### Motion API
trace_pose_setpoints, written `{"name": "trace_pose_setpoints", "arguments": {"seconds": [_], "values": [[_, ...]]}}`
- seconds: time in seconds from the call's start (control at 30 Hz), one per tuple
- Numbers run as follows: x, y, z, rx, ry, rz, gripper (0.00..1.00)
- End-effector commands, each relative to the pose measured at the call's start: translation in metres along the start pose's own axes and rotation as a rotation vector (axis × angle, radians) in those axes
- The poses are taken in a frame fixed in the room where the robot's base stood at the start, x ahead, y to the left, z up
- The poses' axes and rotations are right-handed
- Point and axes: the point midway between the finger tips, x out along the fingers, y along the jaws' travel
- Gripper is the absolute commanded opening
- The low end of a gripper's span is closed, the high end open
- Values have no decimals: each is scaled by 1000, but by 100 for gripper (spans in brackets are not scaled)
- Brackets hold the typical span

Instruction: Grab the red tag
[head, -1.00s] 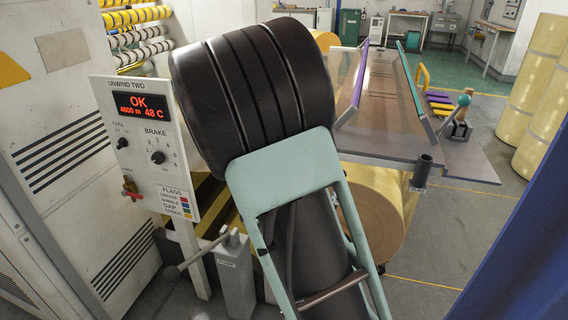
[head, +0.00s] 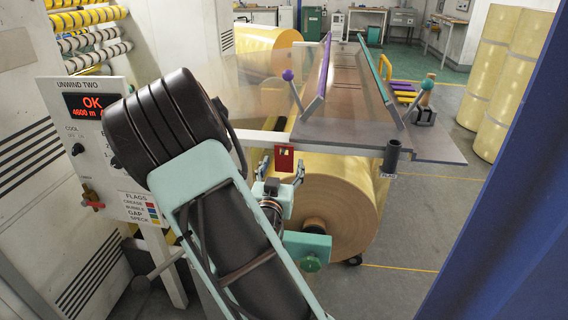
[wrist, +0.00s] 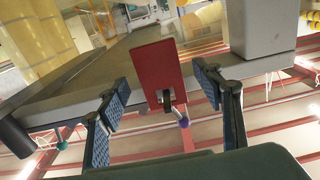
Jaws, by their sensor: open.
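The red tag (head: 284,157) is a small upright rectangle near the front edge of the grey table, above the end of the big tan roll. My gripper (head: 280,175) is open just below it, one finger on each side. In the wrist view, the red tag (wrist: 156,65) shows as a flat red plate with a small dark hook or ring at its lower end. My open gripper (wrist: 161,92) has a blue padded finger on either side of that end. Gaps show between the fingers and the tag, and I see no contact.
The tan roll (head: 340,205) lies under the grey table (head: 440,146). A dark cup-like tube (head: 392,158) stands at the table's front corner. The control panel (head: 95,165) reading OK is at the left. A blue post (head: 500,220) is at the right. Open floor lies beyond the roll.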

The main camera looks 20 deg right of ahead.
Motion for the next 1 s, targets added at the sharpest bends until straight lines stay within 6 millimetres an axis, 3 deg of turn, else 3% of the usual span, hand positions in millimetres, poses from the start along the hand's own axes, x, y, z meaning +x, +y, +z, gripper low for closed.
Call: {"name": "trace_pose_setpoints", "arguments": {"seconds": [0.2, 0.47, 0.8, 1.0], "values": [[27, 0, 1, 0, 1, 1, 60], [30, 0, 0, 0, 0, 0, 60], [29, 0, 0, 0, 0, 0, 25], [29, 0, 0, 1, 0, 0, 25]]}}
